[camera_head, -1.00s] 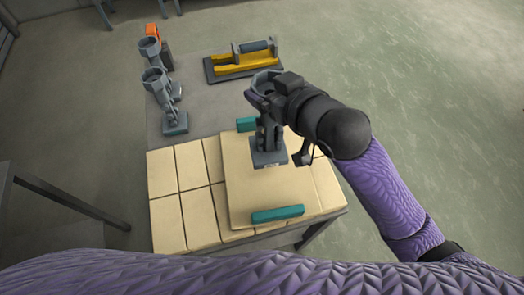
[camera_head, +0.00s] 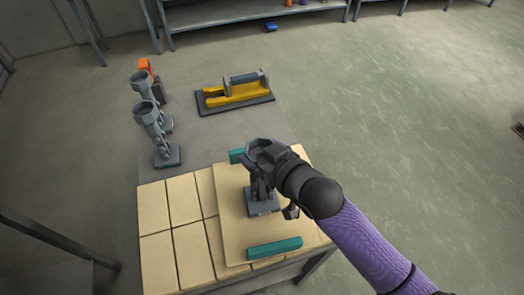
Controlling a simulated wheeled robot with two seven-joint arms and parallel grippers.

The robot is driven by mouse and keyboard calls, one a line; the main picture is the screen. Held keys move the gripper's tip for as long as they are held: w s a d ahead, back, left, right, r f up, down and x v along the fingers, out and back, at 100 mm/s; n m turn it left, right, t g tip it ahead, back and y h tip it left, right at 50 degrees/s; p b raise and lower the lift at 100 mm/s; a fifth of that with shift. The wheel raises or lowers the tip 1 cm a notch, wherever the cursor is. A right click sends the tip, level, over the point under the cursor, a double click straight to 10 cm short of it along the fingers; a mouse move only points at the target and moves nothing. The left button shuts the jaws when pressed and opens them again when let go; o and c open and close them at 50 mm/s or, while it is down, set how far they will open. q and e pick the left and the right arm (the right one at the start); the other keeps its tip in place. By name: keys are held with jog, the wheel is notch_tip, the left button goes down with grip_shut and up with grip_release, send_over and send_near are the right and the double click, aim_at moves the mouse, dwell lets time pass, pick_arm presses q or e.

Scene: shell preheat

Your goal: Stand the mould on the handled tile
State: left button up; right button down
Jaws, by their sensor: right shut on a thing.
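The handled tile (camera_head: 229,238) is a pale square slab with a teal handle (camera_head: 274,247) on its near edge and another (camera_head: 236,156) at its far edge. The mould is a grey cup on a jointed stem with a square foot (camera_head: 263,207). It is upright over the middle of the tile. Its foot looks to be on the tile or just above it; I cannot tell which. My right gripper (camera_head: 260,165) is shut on the mould's upper part and hides some of the cup and stem. My left gripper is not in view.
Two similar grey stands (camera_head: 160,140) and an orange-and-black item (camera_head: 147,72) are at the table's back left. A yellow rack (camera_head: 236,93) lies on a dark base at the back. Pale tiles (camera_head: 183,205) cover the table's near part. The grey table area between is clear.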

grip_release()
jog(key=shift+r, duration=0.2)
jog(key=p+v, duration=0.1)
jog(key=v, duration=1.1)
